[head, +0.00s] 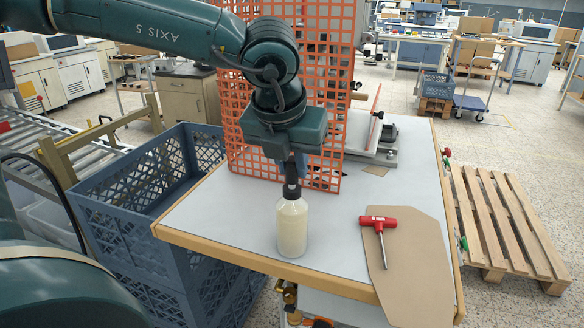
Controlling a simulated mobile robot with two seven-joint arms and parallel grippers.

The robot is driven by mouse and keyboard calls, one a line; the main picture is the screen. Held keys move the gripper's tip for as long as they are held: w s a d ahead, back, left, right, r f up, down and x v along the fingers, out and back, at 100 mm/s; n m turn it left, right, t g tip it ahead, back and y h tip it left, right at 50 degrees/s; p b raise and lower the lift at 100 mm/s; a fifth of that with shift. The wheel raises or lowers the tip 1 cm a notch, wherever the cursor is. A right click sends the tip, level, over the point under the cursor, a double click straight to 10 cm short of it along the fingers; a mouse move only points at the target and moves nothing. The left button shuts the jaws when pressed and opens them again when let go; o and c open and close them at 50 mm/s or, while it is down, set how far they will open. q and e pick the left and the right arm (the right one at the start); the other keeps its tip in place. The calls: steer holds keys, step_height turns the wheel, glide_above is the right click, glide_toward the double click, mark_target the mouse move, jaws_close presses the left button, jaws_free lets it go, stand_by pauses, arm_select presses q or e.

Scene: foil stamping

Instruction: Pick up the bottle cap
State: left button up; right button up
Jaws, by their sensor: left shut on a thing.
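A cream-coloured bottle (292,230) stands upright near the front edge of the grey table. Its dark bottle cap (291,191) sits at the top of its neck. My left gripper (291,178) points straight down from above and is shut on the cap. The dark fingers and dark cap blend together, so the exact contact is hard to make out. I see no gap between the cap and the bottle. My right gripper is not in view.
An orange mesh panel (240,110) stands right behind the arm. A red-handled tool (379,222) lies on a brown sheet (412,250) at right. A blue crate (110,225) adjoins the table's left side. A wooden pallet (490,215) lies on the floor at right.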

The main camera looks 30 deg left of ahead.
arm_select(q)
jaws_close()
steer(key=shift+r, duration=0.1)
